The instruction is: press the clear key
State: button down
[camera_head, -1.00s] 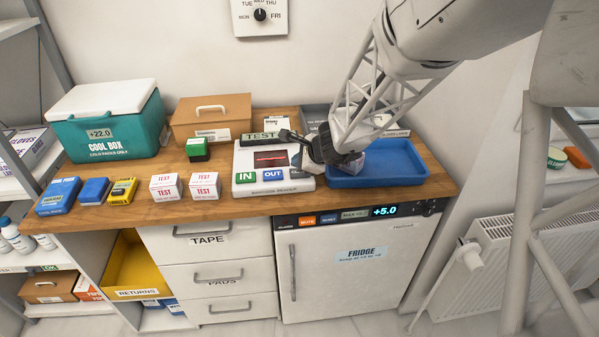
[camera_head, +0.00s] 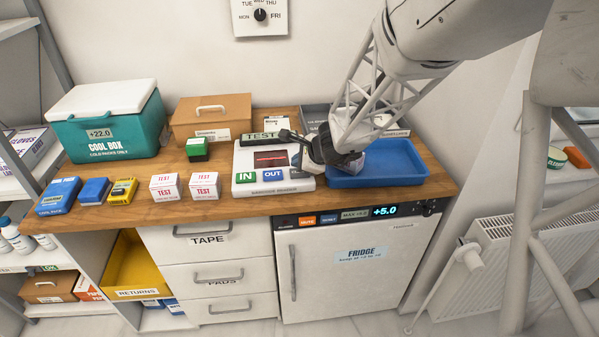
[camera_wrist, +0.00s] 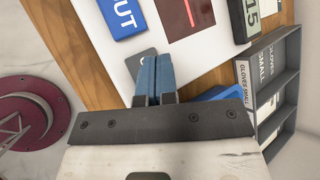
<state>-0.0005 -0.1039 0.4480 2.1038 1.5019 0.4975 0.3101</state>
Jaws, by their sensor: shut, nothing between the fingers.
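The white reader panel (camera_head: 246,185) on the worktop has a green IN key (camera_head: 246,177), a blue OUT key (camera_head: 275,176) and a dark red display (camera_head: 271,158). In the wrist view, a grey key (camera_wrist: 139,64) lies beside the OUT key (camera_wrist: 122,17); its lettering is not readable, and my fingers partly cover it. My gripper (camera_wrist: 154,60) is shut and empty, its blue fingertips together at the grey key. Whether they touch it, I cannot tell. In the head view my gripper's body is over the panel's right side and hides part of it.
A blue tray (camera_head: 400,178) stands right of the panel, with a small box partly hidden behind my gripper. A grey divided bin (camera_wrist: 274,80) is near in the wrist view. Test boxes (camera_head: 204,186) stand on the left. The fridge (camera_head: 345,268) is below the worktop.

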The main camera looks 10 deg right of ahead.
jog(key=shift+f, duration=0.95)
dwell(1.6)
dwell(0.4)
jog(key=shift+r, duration=0.9)
jog(key=shift+r, duration=0.1)
jog(key=shift+r, duration=2.4)
jog(key=shift+s, duration=0.1)
